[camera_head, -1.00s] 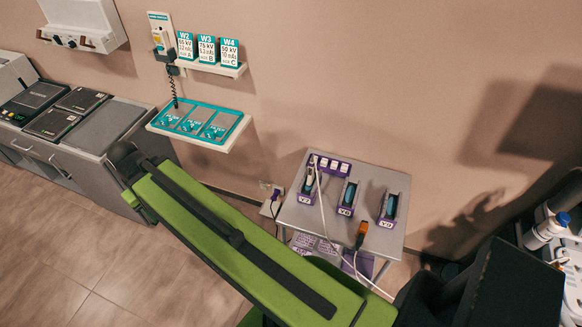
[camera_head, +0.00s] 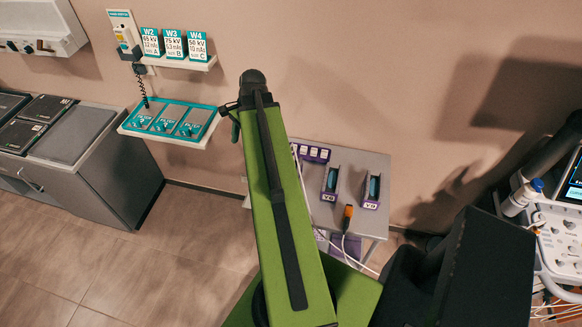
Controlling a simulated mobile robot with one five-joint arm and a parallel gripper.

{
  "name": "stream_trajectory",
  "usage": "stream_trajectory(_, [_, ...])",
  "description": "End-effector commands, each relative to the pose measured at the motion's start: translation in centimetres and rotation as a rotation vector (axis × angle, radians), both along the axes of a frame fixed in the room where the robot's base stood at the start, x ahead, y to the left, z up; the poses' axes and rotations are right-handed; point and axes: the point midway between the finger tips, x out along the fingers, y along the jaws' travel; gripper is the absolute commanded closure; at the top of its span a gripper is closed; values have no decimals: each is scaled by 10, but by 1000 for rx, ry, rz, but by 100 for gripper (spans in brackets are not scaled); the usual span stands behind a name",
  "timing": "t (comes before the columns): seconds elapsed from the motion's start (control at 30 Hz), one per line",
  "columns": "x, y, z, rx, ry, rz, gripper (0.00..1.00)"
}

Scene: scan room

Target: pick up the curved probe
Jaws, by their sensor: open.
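A grey table (camera_head: 372,160) stands against the wall at the centre right. Two purple holders stand on it, a middle one (camera_head: 323,197) and a right one (camera_head: 368,204), each with a teal and dark item in it. I cannot tell from their shape which item, if any, is the curved probe. The left part of the table, where another holder stood in the earlier view, is behind my green arm. An orange-tipped plug (camera_head: 348,213) on a white cable is at the table's front. My gripper does not show clearly; only arm links are in view.
A wall shelf with a teal tray (camera_head: 211,117) is left of my arm, and a grey cabinet (camera_head: 100,165) stands at far left. An ultrasound machine (camera_head: 560,235) is at the right edge. Open floor (camera_head: 170,260) lies left of my arm.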

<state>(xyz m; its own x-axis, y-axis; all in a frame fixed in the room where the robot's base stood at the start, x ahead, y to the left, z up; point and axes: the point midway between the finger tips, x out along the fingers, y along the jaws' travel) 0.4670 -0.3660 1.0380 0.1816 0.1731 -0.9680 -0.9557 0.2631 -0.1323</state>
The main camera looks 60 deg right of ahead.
Motion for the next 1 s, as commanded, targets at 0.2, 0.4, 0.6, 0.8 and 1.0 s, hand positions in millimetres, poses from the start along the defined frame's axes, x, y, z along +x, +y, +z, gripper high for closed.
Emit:
stream_trajectory(0.2, [-116, -116, 6, 152, -15, -696, 46])
stream_trajectory(0.4, [-165, -149, 10, 223, -28, -964, 46])
stream_trajectory(0.6, [-168, -151, 5, 229, -29, -985, 46])
stream_trajectory(0.8, [-157, -147, -27, 228, -28, -982, 46])
stream_trajectory(1.0, [-140, -142, -72, 227, -28, -980, 46])
